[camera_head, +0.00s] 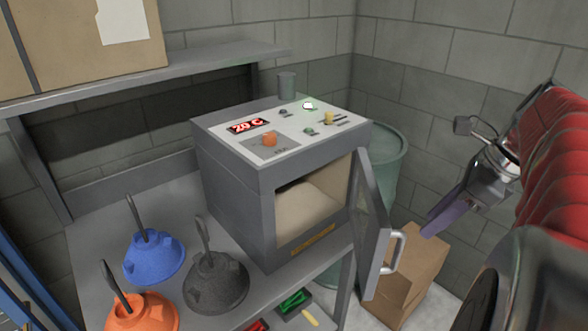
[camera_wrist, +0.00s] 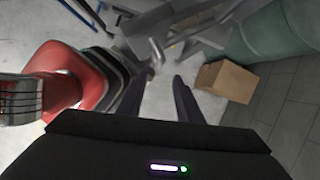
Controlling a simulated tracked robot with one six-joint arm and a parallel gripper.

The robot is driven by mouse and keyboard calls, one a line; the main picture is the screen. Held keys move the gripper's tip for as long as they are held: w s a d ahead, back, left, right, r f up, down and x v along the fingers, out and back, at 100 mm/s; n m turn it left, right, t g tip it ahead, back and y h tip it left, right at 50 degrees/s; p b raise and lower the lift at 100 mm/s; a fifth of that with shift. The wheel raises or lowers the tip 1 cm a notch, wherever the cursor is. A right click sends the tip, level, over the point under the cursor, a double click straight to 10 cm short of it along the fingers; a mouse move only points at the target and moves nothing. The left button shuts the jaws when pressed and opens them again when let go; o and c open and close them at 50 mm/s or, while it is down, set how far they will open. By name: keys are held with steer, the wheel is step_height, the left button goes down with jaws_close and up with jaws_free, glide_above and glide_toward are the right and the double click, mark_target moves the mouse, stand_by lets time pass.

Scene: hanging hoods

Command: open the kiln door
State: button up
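The grey kiln (camera_head: 280,200) stands on a metal table, with a red "20 C" display on its sloped top panel. Its door (camera_head: 371,225) is swung wide open on the right side, and the pale inner chamber shows. The door's light metal handle (camera_head: 394,252) faces right; a handle-like light part also shows ahead of the fingers in the wrist view (camera_wrist: 156,50). My gripper (camera_head: 436,226) is to the right of the door, apart from the handle. In the wrist view its two dark fingers (camera_wrist: 161,78) are spread with nothing between them.
Blue (camera_head: 153,254), dark grey (camera_head: 216,281) and orange (camera_head: 142,314) hoods stand left of the kiln. A cardboard box (camera_head: 412,270) is on the floor behind the door, near a green barrel (camera_head: 388,165). A shelf (camera_head: 200,68) runs along the back left.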

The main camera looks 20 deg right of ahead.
mark_target(393, 265)
stand_by(0.3)
steer(key=x, duration=1.3)
steer(key=shift+w+f, duration=0.1)
steer(key=shift+f, duration=0.3)
jaws_close()
